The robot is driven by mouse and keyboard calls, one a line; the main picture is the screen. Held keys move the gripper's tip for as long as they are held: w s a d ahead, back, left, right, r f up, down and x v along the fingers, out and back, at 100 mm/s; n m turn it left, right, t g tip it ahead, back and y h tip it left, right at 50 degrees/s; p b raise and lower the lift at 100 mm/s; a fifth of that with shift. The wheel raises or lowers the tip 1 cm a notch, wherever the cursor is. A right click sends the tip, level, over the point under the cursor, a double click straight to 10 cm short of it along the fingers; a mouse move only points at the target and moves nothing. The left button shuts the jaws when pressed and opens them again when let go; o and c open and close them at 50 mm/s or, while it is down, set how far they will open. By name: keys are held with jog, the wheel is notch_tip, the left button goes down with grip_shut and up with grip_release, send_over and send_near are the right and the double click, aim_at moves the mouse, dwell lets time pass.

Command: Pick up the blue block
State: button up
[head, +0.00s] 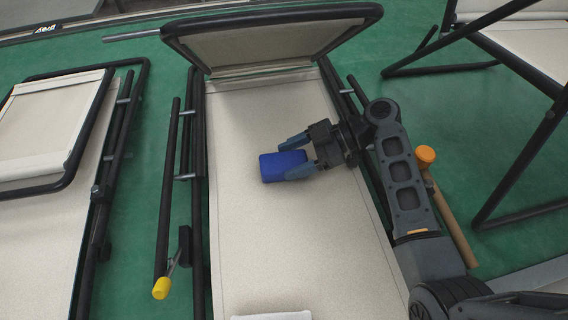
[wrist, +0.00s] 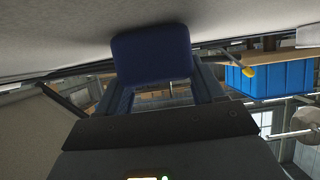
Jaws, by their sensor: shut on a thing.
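The blue block (head: 280,167) is over the beige fabric of the lounger (head: 262,248), near its middle in the head view. My gripper (head: 293,158) reaches it from the right, with its two blue-grey fingers at the block's right end. It is shut on the block. In the wrist view the block (wrist: 151,54) fills the upper middle, between the fingertips (wrist: 152,88), close to the beige fabric. I cannot tell whether the block still touches the fabric.
The lounger's raised dark-framed end (head: 275,38) stands behind the gripper. A dark bar with a yellow tip (head: 161,288) runs along the left side. Another folded lounger (head: 50,130) lies at left, and a dark frame (head: 520,50) stands at right.

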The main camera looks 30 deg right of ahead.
aim_at(298, 160)
jog(key=shift+c, duration=0.4)
jog(key=shift+r, duration=0.5)
jog(key=r, duration=0.2)
jog(key=r+b, duration=0.1)
jog(key=shift+s+d+r, duration=0.25)
jog(key=shift+s+d, duration=0.1)
jog(key=s+d+r+p, duration=0.5)
jog(key=s+d+r, duration=0.1)
jog(key=s, duration=0.2)
jog(key=shift+s+d+r, duration=0.15)
jog(key=shift+s+r, duration=0.1)
jog(key=shift+r, duration=0.05)
